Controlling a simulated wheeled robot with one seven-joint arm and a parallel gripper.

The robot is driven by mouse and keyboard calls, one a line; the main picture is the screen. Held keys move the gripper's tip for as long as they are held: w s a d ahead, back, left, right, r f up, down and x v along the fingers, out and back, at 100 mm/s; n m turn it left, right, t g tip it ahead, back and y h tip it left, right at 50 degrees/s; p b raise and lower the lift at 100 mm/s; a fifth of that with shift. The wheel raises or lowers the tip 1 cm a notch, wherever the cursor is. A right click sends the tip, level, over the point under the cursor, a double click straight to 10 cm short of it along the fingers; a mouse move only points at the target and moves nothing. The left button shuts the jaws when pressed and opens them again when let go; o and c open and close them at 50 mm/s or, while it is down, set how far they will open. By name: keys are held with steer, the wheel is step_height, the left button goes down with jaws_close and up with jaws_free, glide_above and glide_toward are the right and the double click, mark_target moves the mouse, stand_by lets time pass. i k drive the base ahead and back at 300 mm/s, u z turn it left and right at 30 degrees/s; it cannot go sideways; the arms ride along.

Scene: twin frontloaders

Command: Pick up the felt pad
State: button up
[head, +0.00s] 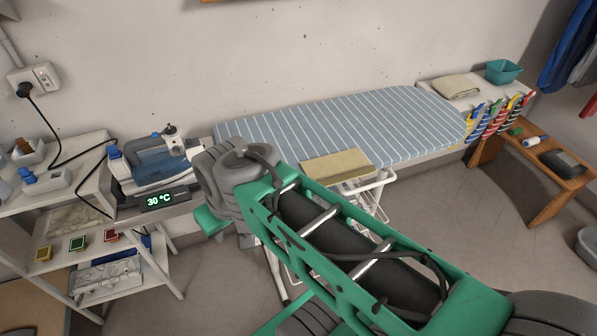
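A flat tan rectangular pad (338,166) lies at the front edge of the striped ironing board (400,118); it looks most like the felt pad, but I cannot be sure. Small yellow, green and red-framed squares sit on the left shelf, too small to identify. My green and grey arm crosses the middle and lower right of the view, its grey joint left of the tan pad. My gripper's fingers are not visible, so I cannot see whether it holds anything.
A steam iron (161,160) stands at the left above a display (160,200) reading 30 °C. A white shelf unit (150,262) stands below it. A teal bin (503,72) and a wooden bench (560,190) are at the right. Open floor lies right of centre.

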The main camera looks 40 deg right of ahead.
mark_target(336, 168)
steer(key=u, duration=2.25)
steer(key=k, duration=1.25)
steer(key=z, duration=0.2)
